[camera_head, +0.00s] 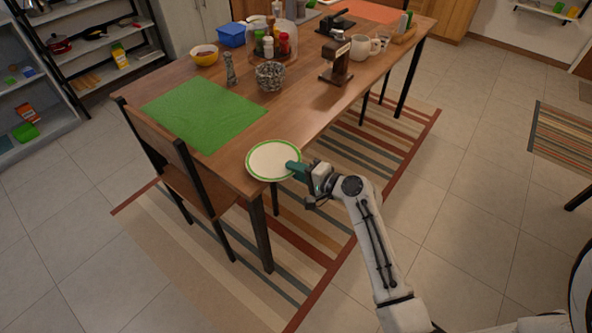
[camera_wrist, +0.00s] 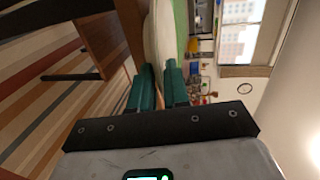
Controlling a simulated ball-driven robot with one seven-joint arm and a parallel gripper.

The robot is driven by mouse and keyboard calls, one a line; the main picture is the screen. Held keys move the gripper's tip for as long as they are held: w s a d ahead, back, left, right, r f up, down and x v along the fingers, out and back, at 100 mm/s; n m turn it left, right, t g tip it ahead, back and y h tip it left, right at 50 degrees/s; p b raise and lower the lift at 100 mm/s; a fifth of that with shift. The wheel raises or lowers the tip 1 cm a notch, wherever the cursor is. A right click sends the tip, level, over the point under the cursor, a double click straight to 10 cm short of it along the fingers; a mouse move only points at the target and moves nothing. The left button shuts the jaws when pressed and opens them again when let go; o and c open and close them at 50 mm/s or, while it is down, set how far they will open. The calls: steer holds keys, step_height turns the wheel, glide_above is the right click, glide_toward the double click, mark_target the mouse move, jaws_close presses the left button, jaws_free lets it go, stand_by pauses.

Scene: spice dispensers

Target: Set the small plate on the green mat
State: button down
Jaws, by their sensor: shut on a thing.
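The small plate (camera_head: 272,160) is white with a green rim. In the head view it is at the near corner of the wooden table, partly past the edge. My gripper (camera_head: 294,168) is shut on the plate's right rim. In the wrist view the plate (camera_wrist: 158,32) shows edge-on between the two teal fingers of my gripper (camera_wrist: 158,78). The green mat (camera_head: 204,113) lies flat on the table, to the left of and behind the plate, and looks bare. I cannot tell how far the plate is above the table.
The wooden table (camera_head: 310,112) also holds a pepper mill (camera_head: 230,70), a patterned bowl (camera_head: 270,76), a tray of spice jars, a yellow bowl (camera_head: 204,54) and a coffee grinder (camera_head: 336,62). A chair (camera_head: 165,150) stands against the table beside the mat. Between mat and plate is bare wood.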

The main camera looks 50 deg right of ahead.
steer(key=c, duration=1.1)
jaws_free()
